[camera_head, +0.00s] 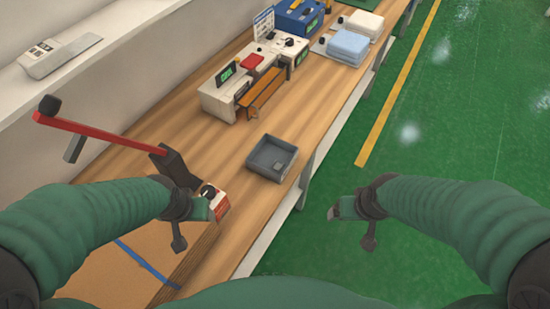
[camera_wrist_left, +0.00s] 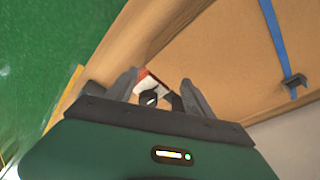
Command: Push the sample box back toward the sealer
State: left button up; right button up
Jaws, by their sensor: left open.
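A large brown box (camera_head: 128,272) with a blue strap lies at the lower left of the head view, on the bench; its face also shows in the left wrist view (camera_wrist_left: 225,45). A device with a long red lever (camera_head: 105,134) and a dark upright body stands beyond it, likely the sealer. A small red-and-white block (camera_head: 219,206) sits by my left gripper (camera_head: 210,207). In the left wrist view my left gripper (camera_wrist_left: 157,80) is open, with the red-and-white block beyond its fingers; contact is unclear. My right gripper (camera_head: 338,210) is over the green floor, its jaws unclear.
A grey tray (camera_head: 255,162) sits near the bench's right edge. Farther back are a white machine (camera_head: 213,98) with a green display, a blue case (camera_head: 298,18) and a light blue block (camera_head: 348,46). A white ledge (camera_head: 120,52) runs along the left. The floor right of the bench is clear.

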aim_at(269, 149)
jog(key=i+l+z, duration=0.3)
jog(key=i+l, duration=0.45)
